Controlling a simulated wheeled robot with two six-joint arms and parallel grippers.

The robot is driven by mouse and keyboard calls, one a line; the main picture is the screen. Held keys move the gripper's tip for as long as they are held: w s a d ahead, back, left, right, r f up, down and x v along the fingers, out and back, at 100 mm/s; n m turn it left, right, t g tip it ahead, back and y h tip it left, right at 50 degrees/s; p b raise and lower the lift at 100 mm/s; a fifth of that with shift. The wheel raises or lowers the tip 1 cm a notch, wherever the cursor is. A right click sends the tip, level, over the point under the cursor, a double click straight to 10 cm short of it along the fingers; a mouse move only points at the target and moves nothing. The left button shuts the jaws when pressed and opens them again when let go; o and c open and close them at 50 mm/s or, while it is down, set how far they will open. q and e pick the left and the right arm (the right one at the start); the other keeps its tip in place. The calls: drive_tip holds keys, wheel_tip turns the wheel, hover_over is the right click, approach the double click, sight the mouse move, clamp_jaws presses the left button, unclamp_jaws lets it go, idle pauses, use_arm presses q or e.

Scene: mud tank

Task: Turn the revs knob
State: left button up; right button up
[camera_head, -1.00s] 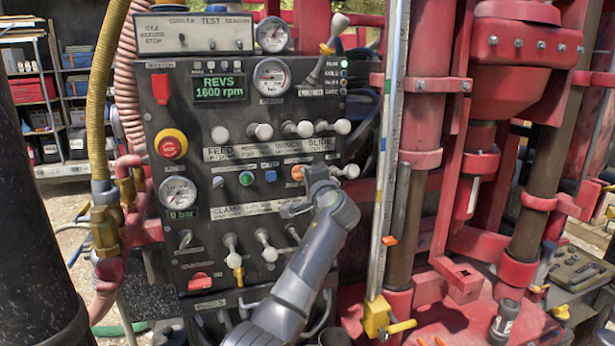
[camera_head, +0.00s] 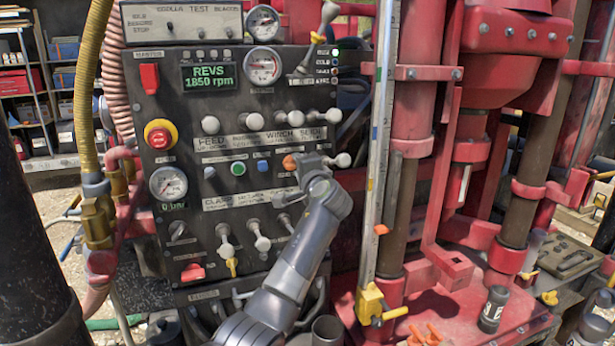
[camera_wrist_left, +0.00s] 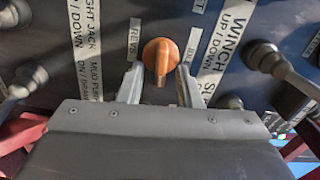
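The orange revs knob (camera_head: 289,162) is on the dark control panel, partly hidden by my left gripper (camera_head: 294,179) in the head view. In the left wrist view the knob (camera_wrist_left: 160,57) is round with a raised grip, between a REVS label on its left and an IDLE label on its right. The green display (camera_head: 208,77) reads REVS 1850 rpm. My right gripper is not in view.
A row of white-knobbed levers (camera_head: 253,121) runs above the revs knob. A green button (camera_head: 238,169) and a red emergency stop (camera_head: 160,135) lie to its left. Red machinery (camera_head: 476,150) and a vertical ruler-like rail (camera_head: 376,180) stand to the right.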

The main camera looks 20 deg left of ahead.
use_arm(q)
drive_tip(key=b+v, duration=0.7)
drive_tip(key=v, duration=1)
drive_tip(key=shift+s+d, duration=0.1)
drive_tip(key=shift+d, duration=0.05)
